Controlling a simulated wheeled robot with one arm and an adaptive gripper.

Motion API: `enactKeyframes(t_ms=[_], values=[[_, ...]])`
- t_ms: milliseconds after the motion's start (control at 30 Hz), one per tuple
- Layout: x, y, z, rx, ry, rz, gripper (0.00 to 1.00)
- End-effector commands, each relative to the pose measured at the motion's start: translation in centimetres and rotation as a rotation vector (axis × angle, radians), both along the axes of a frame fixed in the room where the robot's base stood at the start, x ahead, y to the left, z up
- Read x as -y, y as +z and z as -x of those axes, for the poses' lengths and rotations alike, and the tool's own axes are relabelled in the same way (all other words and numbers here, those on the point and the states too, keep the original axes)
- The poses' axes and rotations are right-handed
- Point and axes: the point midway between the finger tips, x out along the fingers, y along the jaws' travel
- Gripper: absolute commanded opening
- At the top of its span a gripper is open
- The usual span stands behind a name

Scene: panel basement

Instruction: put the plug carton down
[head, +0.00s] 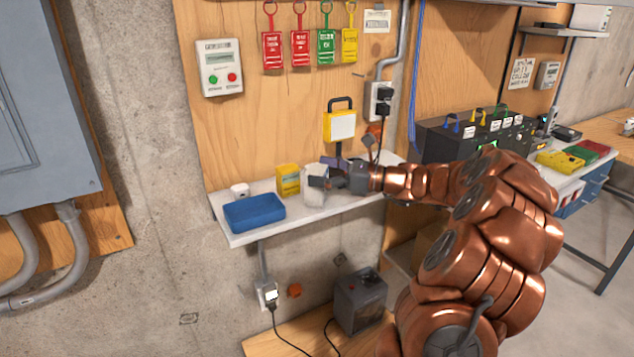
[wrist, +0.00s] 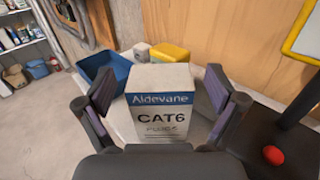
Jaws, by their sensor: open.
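The plug carton (head: 313,188) is a white box that stands upright on the narrow wall shelf (head: 350,203). In the wrist view the carton (wrist: 160,112) shows a blue "Aldovane" band and "CAT6" lettering. My gripper (head: 326,172) is open and reaches in from the right. In the wrist view its two fingers stand on either side of the carton, with a visible gap at each side. The gripper's palm hides the carton's lower part in that view.
A yellow box (head: 288,180) stands just left of the carton. A blue tray (head: 254,212) and a small white item (head: 240,190) are farther left. A yellow-framed lamp (head: 340,124) is behind my gripper. The shelf's front edge is close to the carton.

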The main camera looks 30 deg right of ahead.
Motion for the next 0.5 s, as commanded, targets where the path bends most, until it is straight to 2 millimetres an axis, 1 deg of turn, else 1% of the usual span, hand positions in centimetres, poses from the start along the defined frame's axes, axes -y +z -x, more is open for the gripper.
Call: enactKeyframes(t_ms=[33, 133, 333, 367, 500], values=[[-0.34, 0.08, -0.32, -0.001, 0.001, 0.001, 0.94], [-0.54, 0.04, -0.65, -0.001, -0.001, 0.001, 0.94], [-0.39, 0.0, -0.64, -0.001, -0.004, 0.001, 0.94], [-0.39, 0.01, -0.64, 0.0, -0.004, 0.001, 0.93], [-0.39, 0.01, -0.63, 0.0, -0.004, 0.001, 0.78]])
